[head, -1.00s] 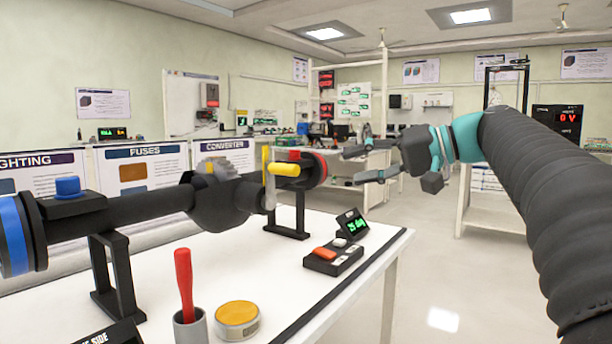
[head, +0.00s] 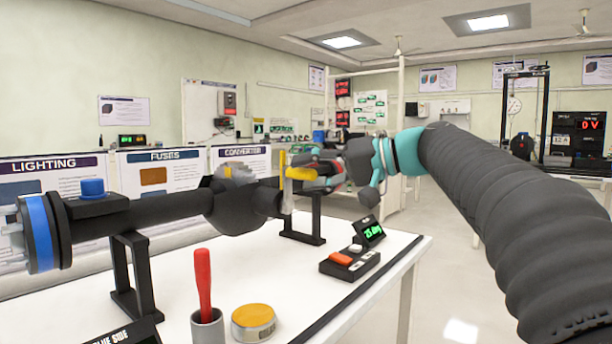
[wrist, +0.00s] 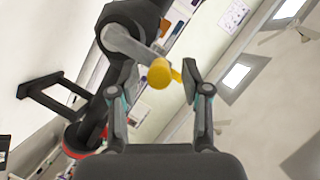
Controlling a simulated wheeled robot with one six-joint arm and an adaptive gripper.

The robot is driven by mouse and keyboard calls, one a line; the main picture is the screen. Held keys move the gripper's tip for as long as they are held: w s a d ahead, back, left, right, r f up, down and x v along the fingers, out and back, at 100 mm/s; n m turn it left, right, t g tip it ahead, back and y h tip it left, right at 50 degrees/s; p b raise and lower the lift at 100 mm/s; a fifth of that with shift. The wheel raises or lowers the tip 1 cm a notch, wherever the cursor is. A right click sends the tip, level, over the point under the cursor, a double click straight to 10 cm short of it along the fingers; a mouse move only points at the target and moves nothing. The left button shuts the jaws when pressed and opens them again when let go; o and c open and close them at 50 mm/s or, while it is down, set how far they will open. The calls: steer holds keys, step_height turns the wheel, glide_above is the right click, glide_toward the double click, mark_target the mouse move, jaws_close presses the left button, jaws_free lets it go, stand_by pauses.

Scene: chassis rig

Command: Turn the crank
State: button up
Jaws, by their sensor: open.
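The crank has a grey arm (head: 287,196) and a yellow handle (head: 300,173), mounted at the right part of a dark horizontal shaft housing (head: 160,208) above the white bench. My gripper (head: 325,172) is open, just right of the handle, its fingers reaching left toward it. In the wrist view the yellow handle (wrist: 160,74) appears between the two spread fingers of my gripper (wrist: 157,85), closer to the right fingertip. The grey crank arm (wrist: 126,42) runs up and left from it. Whether a finger touches the handle I cannot tell.
Black stands (head: 125,280) hold the shaft. Open floor lies right of the bench.

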steer(key=shift+x, duration=0.9)
steer(key=shift+d, duration=0.1)
jaws_close()
steer(key=shift+d, duration=0.2)
steer(key=shift+w, duration=0.1)
